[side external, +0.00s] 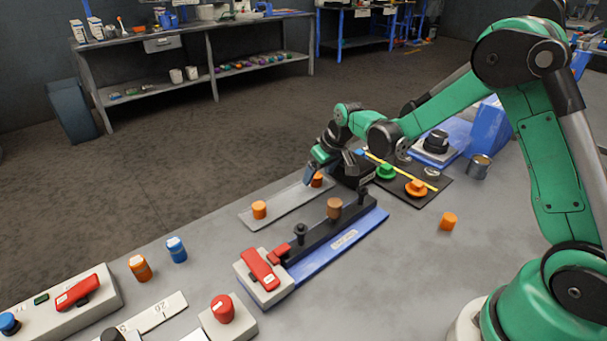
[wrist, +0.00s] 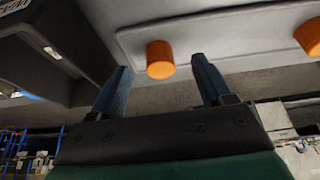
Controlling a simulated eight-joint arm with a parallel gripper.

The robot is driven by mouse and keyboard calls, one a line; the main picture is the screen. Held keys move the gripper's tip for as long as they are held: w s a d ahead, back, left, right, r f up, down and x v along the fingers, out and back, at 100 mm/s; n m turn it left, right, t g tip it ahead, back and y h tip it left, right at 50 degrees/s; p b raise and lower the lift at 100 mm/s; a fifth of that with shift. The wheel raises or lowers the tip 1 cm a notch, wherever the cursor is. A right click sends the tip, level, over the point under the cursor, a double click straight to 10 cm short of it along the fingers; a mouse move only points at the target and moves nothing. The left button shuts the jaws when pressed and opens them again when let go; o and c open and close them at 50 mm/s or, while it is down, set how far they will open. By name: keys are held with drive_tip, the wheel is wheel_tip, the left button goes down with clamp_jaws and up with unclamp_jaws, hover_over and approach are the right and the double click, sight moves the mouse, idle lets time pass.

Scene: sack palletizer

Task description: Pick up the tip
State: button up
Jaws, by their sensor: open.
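No object is marked as the tip; the likeliest are two short orange cylinders on a light grey plate (side external: 287,202). The near cylinder (side external: 259,209) stands towards the plate's left end. The far cylinder (side external: 317,180) stands at its right end, beside my gripper (side external: 314,172). In the wrist view, one orange cylinder (wrist: 159,60) shows between the blue fingertips of my gripper (wrist: 160,64), and another (wrist: 310,36) is at the right edge. My gripper is open and empty. I cannot tell whether a finger touches the cylinder.
A blue-based fixture (side external: 345,240) with a black bar, an orange-brown knob (side external: 334,208) and a red-handled box (side external: 263,276) stands in front of the plate. A black board (side external: 408,180) with green and orange knobs is to the right. A loose orange piece (side external: 448,221) lies on open grey table.

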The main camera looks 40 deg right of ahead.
drive_tip(key=shift+x, duration=0.75)
clamp_jaws()
drive_tip(key=shift+r, duration=0.15)
wheel_tip(320, 180, up, 25)
idle(0.7)
drive_tip(key=shift+s, duration=0.1)
